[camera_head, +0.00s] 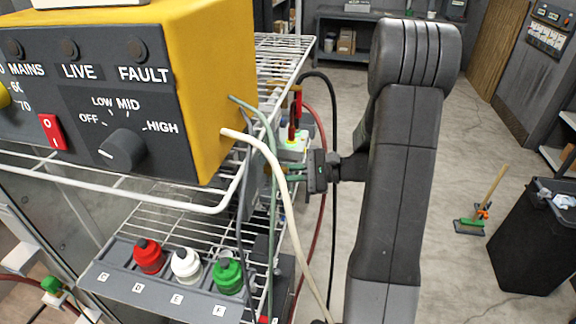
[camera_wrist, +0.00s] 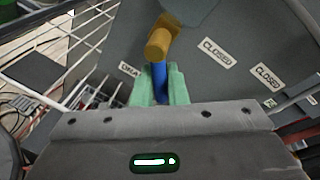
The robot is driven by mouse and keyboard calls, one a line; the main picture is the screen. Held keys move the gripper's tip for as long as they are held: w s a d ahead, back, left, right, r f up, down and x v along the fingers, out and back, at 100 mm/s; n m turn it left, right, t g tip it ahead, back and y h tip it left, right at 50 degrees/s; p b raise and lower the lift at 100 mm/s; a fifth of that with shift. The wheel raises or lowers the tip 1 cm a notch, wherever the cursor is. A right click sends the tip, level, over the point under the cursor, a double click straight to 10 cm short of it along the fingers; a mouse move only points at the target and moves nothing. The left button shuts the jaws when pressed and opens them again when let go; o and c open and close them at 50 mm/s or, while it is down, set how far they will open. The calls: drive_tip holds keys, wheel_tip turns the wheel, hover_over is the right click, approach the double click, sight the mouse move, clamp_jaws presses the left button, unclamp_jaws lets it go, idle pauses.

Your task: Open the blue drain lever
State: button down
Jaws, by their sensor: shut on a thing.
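The blue drain lever (camera_wrist: 159,80) shows in the wrist view, below a brass valve part (camera_wrist: 159,44). My gripper (camera_wrist: 159,88) is shut on it, with one green finger on each side. The lever's lower end is hidden between the fingers and behind the gripper body. In the head view my gripper (camera_head: 292,172) reaches in from the right, beside the wire rack, partly behind hoses. The lever cannot be made out there. Grey panels near the valve carry a partly hidden label (camera_wrist: 129,70) and CLOSED labels (camera_wrist: 220,54).
A yellow control box (camera_head: 205,80) stands on the wire rack (camera_head: 150,190). Pale and green hoses (camera_head: 268,150) hang close to my gripper. Red, white and green bottles (camera_head: 186,265) stand on the lower shelf.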

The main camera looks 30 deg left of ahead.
drive_tip(key=m+p, duration=0.1)
drive_tip(key=s+m+g+p, duration=0.1)
drive_tip(key=m, duration=0.1)
drive_tip(key=shift+d+f+m, duration=0.2)
drive_tip(key=shift+m, duration=0.1)
drive_tip(key=shift+s+d+f+m+g+p, duration=0.1)
drive_tip(key=shift+s+m+g+p, duration=0.2)
drive_tip(key=shift+m+p, duration=0.3)
drive_tip(key=shift+s+d+f+m+g+p, duration=0.1)
drive_tip(key=shift+s+m+g+p, duration=0.2)
drive_tip(key=shift+m, duration=0.4)
drive_tip(key=c, duration=1.5)
unclamp_jaws()
drive_tip(key=shift+w, duration=0.1)
drive_tip(key=b+v, duration=0.3)
drive_tip(key=v, duration=1)
drive_tip(key=shift+w+d+f, duration=0.1)
drive_tip(key=shift+d, duration=0.3)
drive_tip(key=shift+a, duration=0.15)
